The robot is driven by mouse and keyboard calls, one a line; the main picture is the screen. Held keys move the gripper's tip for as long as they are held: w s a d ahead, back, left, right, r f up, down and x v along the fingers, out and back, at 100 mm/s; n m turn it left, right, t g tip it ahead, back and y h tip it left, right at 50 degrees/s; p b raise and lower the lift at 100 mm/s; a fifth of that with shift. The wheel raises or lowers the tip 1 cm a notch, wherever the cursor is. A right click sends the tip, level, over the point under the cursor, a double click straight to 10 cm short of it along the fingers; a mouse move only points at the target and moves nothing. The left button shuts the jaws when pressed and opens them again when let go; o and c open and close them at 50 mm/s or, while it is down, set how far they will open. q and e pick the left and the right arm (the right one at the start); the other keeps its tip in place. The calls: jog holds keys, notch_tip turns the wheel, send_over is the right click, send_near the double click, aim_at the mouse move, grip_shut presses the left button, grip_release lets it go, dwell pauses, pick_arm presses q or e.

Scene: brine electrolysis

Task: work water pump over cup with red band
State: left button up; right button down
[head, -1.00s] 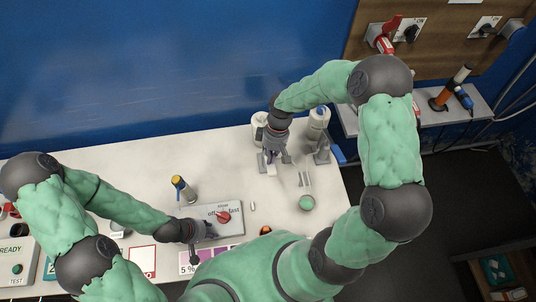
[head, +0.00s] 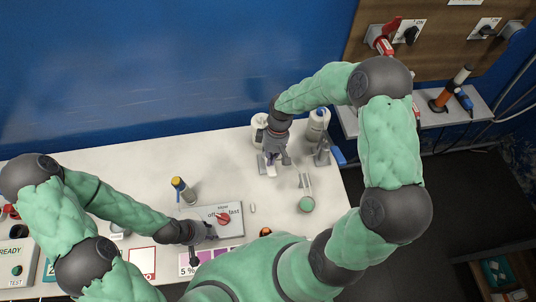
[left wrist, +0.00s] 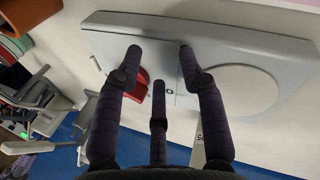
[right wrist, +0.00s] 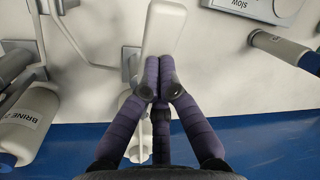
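My right gripper (head: 276,158) is at the left one of two pump stands at the back right of the table. In the right wrist view its fingertips (right wrist: 160,66) are drawn together at the near end of a white pump paddle (right wrist: 164,27); whether they press it is unclear. The pump's white bottle (head: 259,125) stands behind, partly hidden by the hand. My left gripper (head: 207,230) is low over the grey stirrer box; its fingers (left wrist: 158,52) are spread near the red knob (left wrist: 136,88), apparently not holding it. I cannot make out a cup with a red band.
A second bottle, marked BRINE 2 (right wrist: 25,122), stands on the right. A green round piece (head: 306,204) lies nearer. An orange-topped item (head: 265,231) is partly hidden by my body. The stirrer box (head: 235,208) and a yellow-capped cylinder (head: 178,182) stand left. The back middle is clear.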

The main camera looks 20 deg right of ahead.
dwell(0.3)
pick_arm(q)
notch_tip(320, 180, down, 5)
jog(key=b, duration=0.4)
jog(key=shift+s+r+b, duration=0.1)
jog(key=shift+r+b, duration=0.1)
jog(key=shift+b, duration=0.1)
pick_arm(e)
jog(key=d+x, duration=0.1)
jog(key=x, duration=0.5)
pick_arm(q)
jog(key=shift+o, duration=0.4)
jog(key=shift+d, duration=0.2)
jog(key=shift+r, duration=0.15)
notch_tip(320, 180, up, 4)
jog(key=p, duration=0.4)
jog(key=shift+a, duration=0.15)
jog(key=shift+c, duration=0.4)
pick_arm(e)
jog(key=v, duration=0.3)
jog(key=a+v, duration=0.1)
jog(key=v, duration=0.1)
jog(key=shift+w+r, duration=0.2)
jog(key=shift+r, duration=0.35)
jog(key=shift+f, duration=0.1)
